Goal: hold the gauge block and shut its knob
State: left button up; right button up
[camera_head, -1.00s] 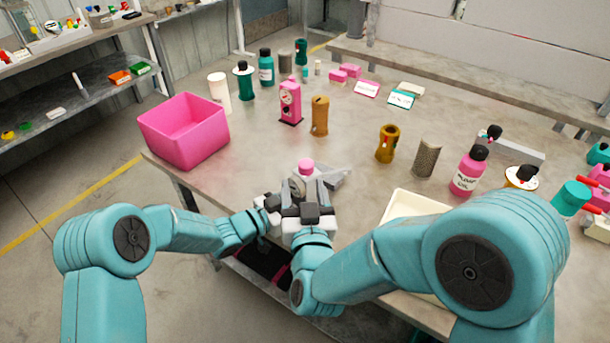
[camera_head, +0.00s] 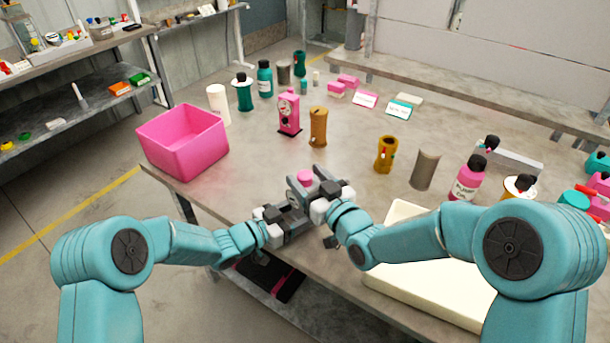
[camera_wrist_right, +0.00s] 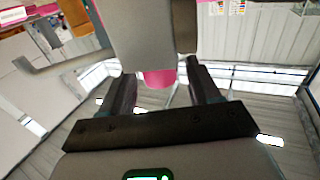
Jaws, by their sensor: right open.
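The grey gauge block (camera_head: 297,191) with a pink knob (camera_head: 305,177) is at the near edge of the table in the head view. My left gripper (camera_head: 287,216) is shut on it from the left, with the contact partly hidden. My right gripper (camera_head: 326,188) is open at the block's right side, close to the knob. In the right wrist view the pink knob (camera_wrist_right: 160,78) shows beyond and between the two open fingers (camera_wrist_right: 162,92), under the grey block (camera_wrist_right: 150,38). Whether the fingers touch the knob cannot be told.
A pink bin (camera_head: 183,142) stands at the table's left corner. A cream tray (camera_head: 425,296) lies at the near right. A pink gauge unit (camera_head: 288,112), a brown cylinder (camera_head: 318,127) and several bottles stand farther back. The middle of the table (camera_head: 350,165) is mostly clear.

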jog(key=shift+w+a, duration=0.35)
jog(key=shift+w, duration=0.25)
jog(key=shift+c, duration=0.3)
jog(key=c, duration=0.9)
jog(key=shift+h, duration=0.3)
jog(key=m+t+h, duration=0.1)
jog(key=m+h, duration=0.1)
jog(key=m+t+h, duration=0.1)
jog(key=h, duration=0.2)
jog(key=shift+a+m, duration=0.15)
jog(key=shift+m, duration=0.25)
jog(key=shift+m+h, duration=1.8)
jog(key=shift+h, duration=1)
